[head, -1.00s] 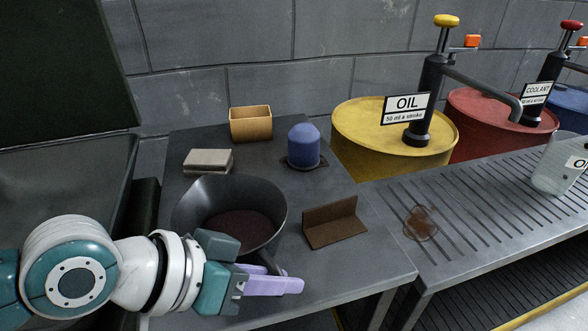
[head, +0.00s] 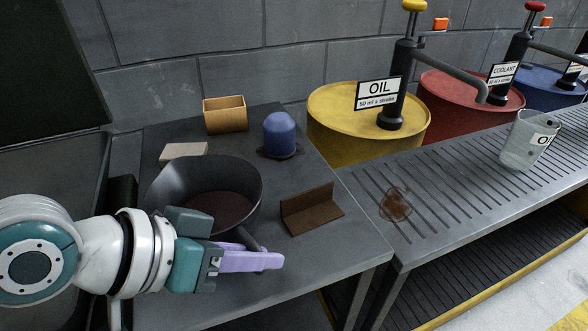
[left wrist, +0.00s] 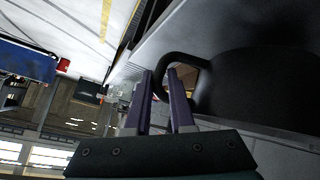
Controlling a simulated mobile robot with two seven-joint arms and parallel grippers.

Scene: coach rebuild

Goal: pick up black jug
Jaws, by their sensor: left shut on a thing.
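The black jug (head: 165,185) is a wide, dark, open vessel at the near left of the grey table in the head view. A dark reddish-brown content shows inside it. My left gripper (head: 262,258), with lilac fingers, is shut on the jug's handle at its near right side. In the left wrist view the jug's dark body (left wrist: 265,85) fills the right, and the looped handle passes between the fingers (left wrist: 162,85). The gripper hides the jug's lower near side. The jug looks upright and a little raised, though its underside is hidden.
Behind the jug are a pale block (head: 184,150), a tan open box (head: 224,115) and a blue domed object (head: 280,135). A brown angled piece (head: 312,209) stands to its right. A slatted bench (head: 450,195) holds a clear container (head: 522,145); yellow (head: 335,122) and red drums stand behind.

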